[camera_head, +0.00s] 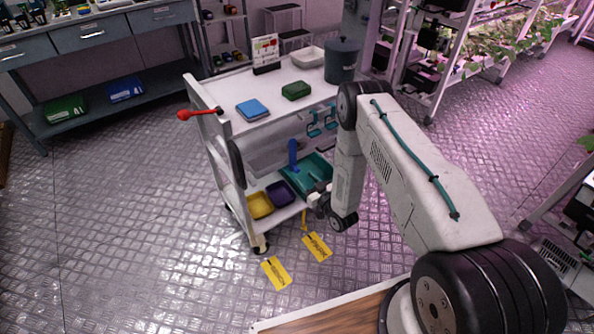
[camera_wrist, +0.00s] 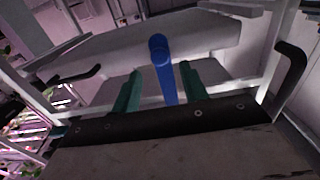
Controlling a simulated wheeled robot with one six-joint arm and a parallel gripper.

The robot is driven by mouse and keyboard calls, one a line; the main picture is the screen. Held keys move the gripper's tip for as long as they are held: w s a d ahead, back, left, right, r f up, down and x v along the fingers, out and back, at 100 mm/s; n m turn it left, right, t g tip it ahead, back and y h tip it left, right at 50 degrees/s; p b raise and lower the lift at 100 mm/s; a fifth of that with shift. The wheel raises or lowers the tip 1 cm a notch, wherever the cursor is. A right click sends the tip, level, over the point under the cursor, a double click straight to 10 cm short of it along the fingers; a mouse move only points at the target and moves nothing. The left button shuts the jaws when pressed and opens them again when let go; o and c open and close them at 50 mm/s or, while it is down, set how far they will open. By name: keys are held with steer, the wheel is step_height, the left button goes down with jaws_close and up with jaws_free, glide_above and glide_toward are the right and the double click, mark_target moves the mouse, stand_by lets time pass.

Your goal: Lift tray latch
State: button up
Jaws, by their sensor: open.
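A blue latch lever (camera_head: 293,155) stands upright at the cart's lower level, near a teal tray (camera_head: 322,164). In the wrist view the blue latch (camera_wrist: 160,62) has a rounded knob on top and stands in front of a pale horizontal panel. My gripper (camera_wrist: 160,70) is open, with one teal finger on each side of the lever's line and a visible gap to both. I cannot tell how far the lever stands beyond the fingertips. In the head view my gripper (camera_head: 316,192) reaches in at the cart's lower front right, partly hard to make out against the tray.
The white cart (camera_head: 225,128) has a red-knobbed handle (camera_head: 198,114). Its lower shelf holds a yellow bin (camera_head: 259,205) and a purple bin (camera_head: 280,193). Its top holds a blue box (camera_head: 252,110), a green box (camera_head: 296,90) and a dark pot (camera_head: 342,60). Floor at left is clear.

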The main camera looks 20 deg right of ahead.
mark_target(298, 171)
steer(key=x, duration=0.6)
steer(key=shift+w+a, duration=0.1)
steer(key=shift+w, duration=0.25)
jaws_close()
